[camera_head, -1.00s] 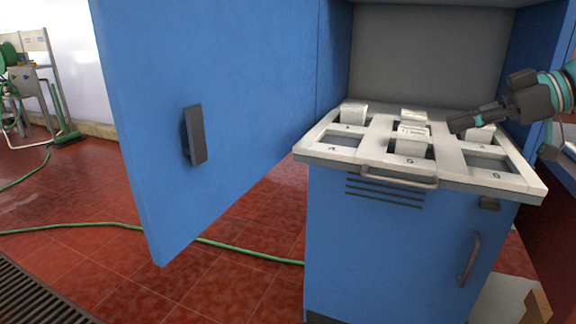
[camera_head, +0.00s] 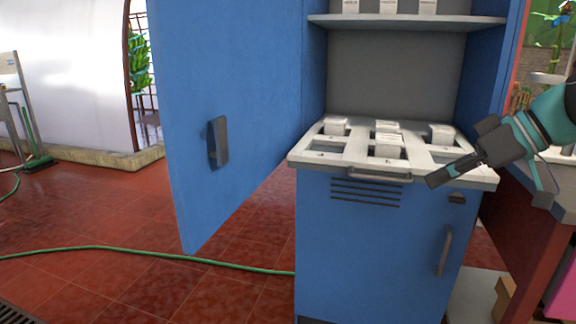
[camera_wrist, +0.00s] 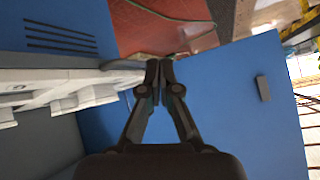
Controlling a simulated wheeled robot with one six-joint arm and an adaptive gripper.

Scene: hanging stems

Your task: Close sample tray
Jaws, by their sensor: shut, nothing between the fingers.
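The white sample tray (camera_head: 318,162) sits in the blue cabinet above its lower door, its front edge jutting a little past the cabinet front. It has several square openings, some holding white boxes (camera_head: 390,146). A grey bar handle (camera_head: 380,176) runs along its front edge. My gripper (camera_head: 432,181) is shut and empty, in front of the tray's right front part, near the handle's right end. In the wrist view the closed fingertips (camera_wrist: 160,64) are beside the handle (camera_wrist: 124,64), with the tray (camera_wrist: 50,80) at left. Whether they touch it I cannot tell.
The large blue upper door (camera_head: 240,110) stands wide open at left, with a dark handle (camera_head: 218,142). A shelf (camera_head: 405,20) with white boxes is above the tray. A green hose (camera_head: 150,254) lies on the red tiled floor. A reddish panel (camera_head: 530,240) stands at right.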

